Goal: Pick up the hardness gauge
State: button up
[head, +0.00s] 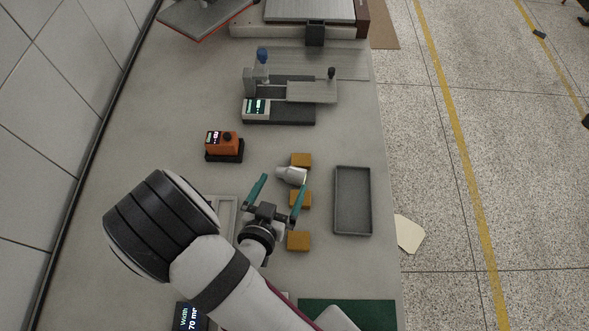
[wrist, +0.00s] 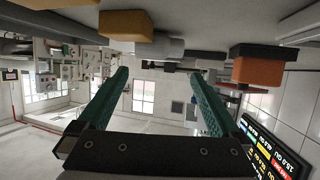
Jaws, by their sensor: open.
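Neither likely piece has a readable label, so I cannot tell for sure which is the hardness gauge. One is an orange unit (head: 222,143) with a small display and dark knob on a black base, left of centre in the head view. It also shows at the upper right of the wrist view (wrist: 258,70). The other is a silver-grey cylinder (head: 291,175) lying by the yellow blocks; it shows in the wrist view (wrist: 155,47). My gripper (head: 282,181) is open with its teal fingers apart and nothing between them. Its tips point toward the cylinder, apparently without contact.
Yellow blocks (head: 298,241) stand in a column beside my gripper. An empty grey tray (head: 352,228) lies to the right. A measuring device with a display (head: 278,112) stands farther back. A green mat (head: 347,315) is at the near edge. The wall bounds the left side.

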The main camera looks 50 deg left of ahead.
jog(key=x, duration=0.5)
jog(key=shift+w+f, duration=0.25)
jog(key=shift+f, duration=0.05)
jog(key=c, duration=1.5)
jog(key=shift+o, duration=0.2)
notch_tip(320, 180, up, 10)
jog(key=w+d+r+m+t+h, duration=0.1)
jog(key=w+d+r+m+h, duration=0.1)
jog(key=w+d+r, duration=0.55)
jog(key=w+d+r+m+h, duration=0.1)
jog(key=w+d+r, duration=0.4)
jog(key=w+d, duration=0.5)
jog(key=w+d+r+m+h, duration=0.2)
jog(key=d+r, duration=0.2)
jog(key=d, duration=0.6)
jog(key=w+d+r+m+h, duration=0.1)
jog(key=w+d+r+h, duration=0.15)
jog(key=d, duration=0.75)
jog(key=a+f+n+y, duration=0.2)
jog(key=a+f+y, duration=0.2)
jog(key=a, duration=1.2)
jog(key=n+g+y, duration=0.1)
jog(key=n+y, duration=0.3)
send_over(290, 171)
jog(key=s, duration=0.1)
notch_tip(290, 171, down, 15)
jog(key=shift+d, duration=0.4)
